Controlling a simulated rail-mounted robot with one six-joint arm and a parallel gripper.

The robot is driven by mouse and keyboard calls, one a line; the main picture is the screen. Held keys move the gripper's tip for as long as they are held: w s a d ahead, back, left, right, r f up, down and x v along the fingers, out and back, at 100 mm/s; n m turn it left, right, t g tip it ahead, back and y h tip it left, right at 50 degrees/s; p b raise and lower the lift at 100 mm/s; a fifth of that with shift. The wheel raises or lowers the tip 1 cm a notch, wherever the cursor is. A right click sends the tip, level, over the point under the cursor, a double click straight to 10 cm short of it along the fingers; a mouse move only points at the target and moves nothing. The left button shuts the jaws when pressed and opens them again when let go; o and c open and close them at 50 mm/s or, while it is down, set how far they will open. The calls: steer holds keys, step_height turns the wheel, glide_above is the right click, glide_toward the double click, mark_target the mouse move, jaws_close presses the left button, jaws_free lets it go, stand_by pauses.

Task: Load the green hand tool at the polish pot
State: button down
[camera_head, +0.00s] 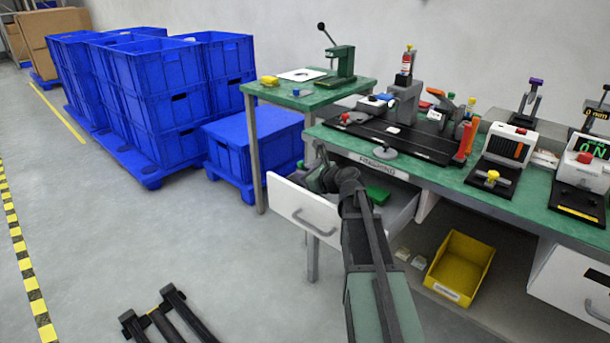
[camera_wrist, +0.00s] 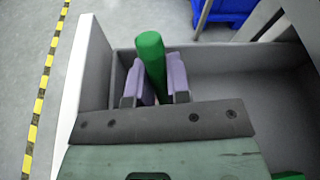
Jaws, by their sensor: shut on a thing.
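The green hand tool (camera_wrist: 151,50) shows in the wrist view as a green rod standing between the two pale purple finger pads. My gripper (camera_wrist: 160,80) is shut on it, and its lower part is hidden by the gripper. In the head view my gripper (camera_head: 322,181) is low inside the open white drawer (camera_head: 290,203) under the green bench; the tool cannot be made out there. Another green piece (camera_head: 377,194) lies in the drawer, to the right of my gripper. I cannot tell which bench item is the polish pot.
A green workbench (camera_head: 480,190) above the drawer carries a black board (camera_head: 420,145) with several fixtures and tools. A smaller green table (camera_head: 310,97) holds a lever press (camera_head: 341,65). Blue crates (camera_head: 165,75) stand left. A yellow bin (camera_head: 460,267) is below the bench.

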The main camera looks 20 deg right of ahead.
step_height(320, 180, up, 7)
steer(key=p, duration=0.7)
steer(key=shift+r, duration=0.1)
stand_by(0.4)
